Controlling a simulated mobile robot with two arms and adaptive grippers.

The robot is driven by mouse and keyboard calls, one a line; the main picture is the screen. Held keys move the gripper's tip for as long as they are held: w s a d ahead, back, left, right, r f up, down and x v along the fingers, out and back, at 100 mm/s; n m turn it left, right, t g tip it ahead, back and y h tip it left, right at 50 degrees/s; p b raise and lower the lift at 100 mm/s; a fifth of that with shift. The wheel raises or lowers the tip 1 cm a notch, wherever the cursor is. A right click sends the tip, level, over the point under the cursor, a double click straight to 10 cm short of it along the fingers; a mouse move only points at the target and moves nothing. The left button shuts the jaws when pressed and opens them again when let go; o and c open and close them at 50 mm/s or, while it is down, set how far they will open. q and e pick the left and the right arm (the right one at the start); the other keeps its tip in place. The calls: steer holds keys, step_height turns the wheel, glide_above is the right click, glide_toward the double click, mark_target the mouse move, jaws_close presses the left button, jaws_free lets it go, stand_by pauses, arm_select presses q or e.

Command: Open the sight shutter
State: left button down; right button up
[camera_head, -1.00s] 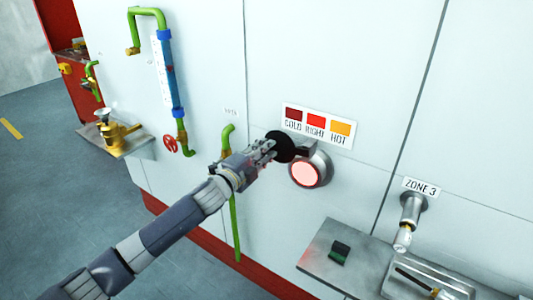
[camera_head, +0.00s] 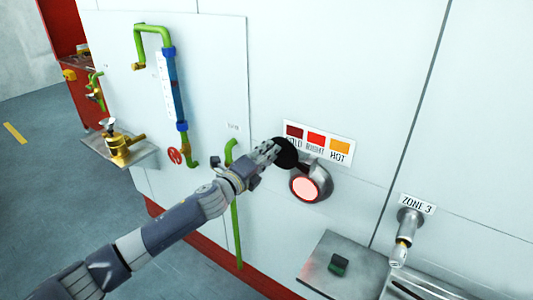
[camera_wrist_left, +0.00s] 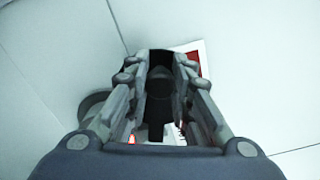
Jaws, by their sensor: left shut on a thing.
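The sight port (camera_head: 305,188) is a round metal ring on the white wall with a glowing pinkish-red glass, which is uncovered. The shutter, a black disc (camera_head: 286,154) on a short dark arm, stands at the ring's upper left, beside the glass. My left gripper (camera_head: 272,152) is shut on the disc from the left, and its fingers hide part of it. In the left wrist view the dark shutter (camera_wrist_left: 160,92) lies between the two fingers. My right gripper is in neither view.
A colour label (camera_head: 318,143) reading COLD, BRIGHT, HOT sits just above the port, close to the disc. A green pipe (camera_head: 238,225) runs below my left gripper.

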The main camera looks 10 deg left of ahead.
arm_select(q)
steer(key=shift+s+d, duration=0.1)
steer(key=shift+d, duration=0.15)
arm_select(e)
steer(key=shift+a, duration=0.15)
arm_select(q)
steer(key=c, duration=1.6)
jaws_free()
steer(key=shift+o, duration=1)
steer(key=shift+d, duration=0.1)
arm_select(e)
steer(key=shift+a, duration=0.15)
arm_select(q)
steer(key=shift+a, duration=0.2)
steer(key=shift+s+a+f, duration=0.1)
steer(key=shift+s+a, duration=0.05)
steer(key=shift+s, duration=0.1)
steer(key=v, duration=1.1)
steer(key=shift+s, duration=0.2)
